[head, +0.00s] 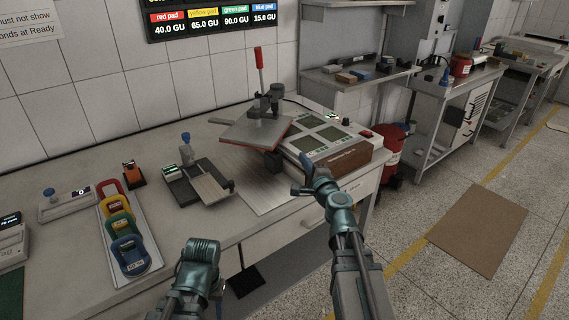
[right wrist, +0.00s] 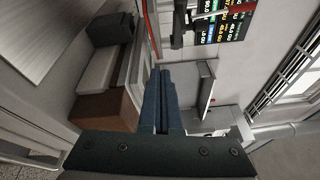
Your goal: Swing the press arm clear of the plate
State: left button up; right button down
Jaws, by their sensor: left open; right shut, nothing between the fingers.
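The press stands near the back wall, with an upright red-gripped lever (head: 260,62) and a dark head. Its flat grey press arm plate with an orange edge (head: 255,132) sits raised and turned at an angle. A bare metal plate (head: 268,192) lies below and in front of it on the bench. My right gripper (head: 310,172) is shut and empty, in front of the brown-fronted box, right of the metal plate and apart from the lever. Its closed fingers (right wrist: 160,103) show in the right wrist view. My left gripper (head: 203,248) is open and empty at the bench's front edge.
The box with grey-green panels and a brown front (head: 335,158) stands right of the press. A small device (head: 198,183) stands left of it. A tray (head: 113,263) holds coloured pads at left. A screen (head: 210,18) hangs on the wall. The floor at right is mostly open.

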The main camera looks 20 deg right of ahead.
jog(key=s+f+n+y, duration=0.2)
jog(key=s+n+y, duration=0.1)
jog(key=s+n, duration=0.1)
jog(key=w+a, duration=0.5)
jog(key=w, duration=0.7)
jog(key=shift+w+r+b, duration=0.2)
jog(key=shift+r+b, duration=0.05)
jog(key=shift+b, duration=0.1)
jog(key=shift+a, duration=0.1)
